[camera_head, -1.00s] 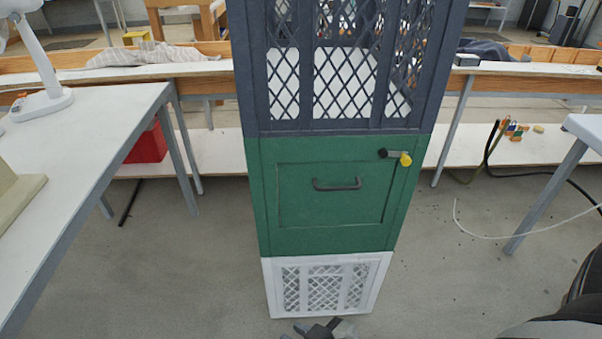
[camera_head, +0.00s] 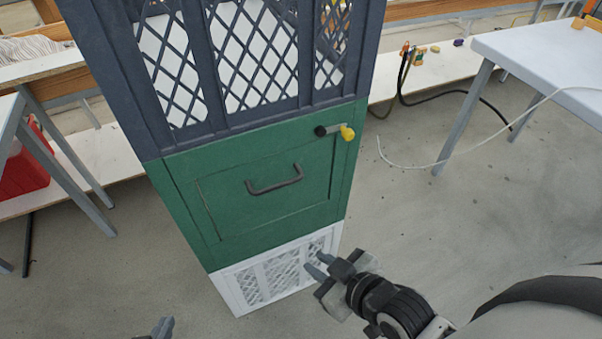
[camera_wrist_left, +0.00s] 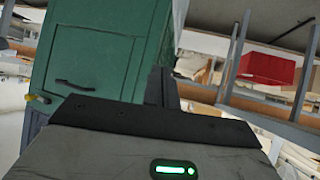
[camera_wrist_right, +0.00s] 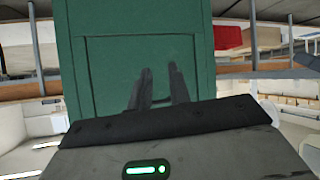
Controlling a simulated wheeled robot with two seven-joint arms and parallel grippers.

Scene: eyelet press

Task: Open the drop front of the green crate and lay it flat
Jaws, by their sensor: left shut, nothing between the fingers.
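The green crate (camera_head: 190,192) sits in a stack, between a dark blue mesh crate above and a white crate below. Its drop front (camera_head: 290,205) is upright and closed, with a dark bar handle (camera_head: 274,181). A latch with a yellow grip (camera_head: 347,132) and a black knob sits near its upper right corner. The latch also shows in the left wrist view (camera_wrist_left: 38,98). My right gripper (camera_head: 318,265) is open and empty, in front of the white crate's right side. In the right wrist view its fingers (camera_wrist_right: 160,85) stand apart before the drop front. My left gripper (camera_head: 163,326) is shut and empty at the bottom edge.
The blue mesh crate (camera_head: 150,120) rests on the green one, the white crate (camera_head: 235,296) stands on the floor. White tables stand at the left and right (camera_head: 545,60). A red box (camera_head: 25,165) is at the left. The floor in front is clear.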

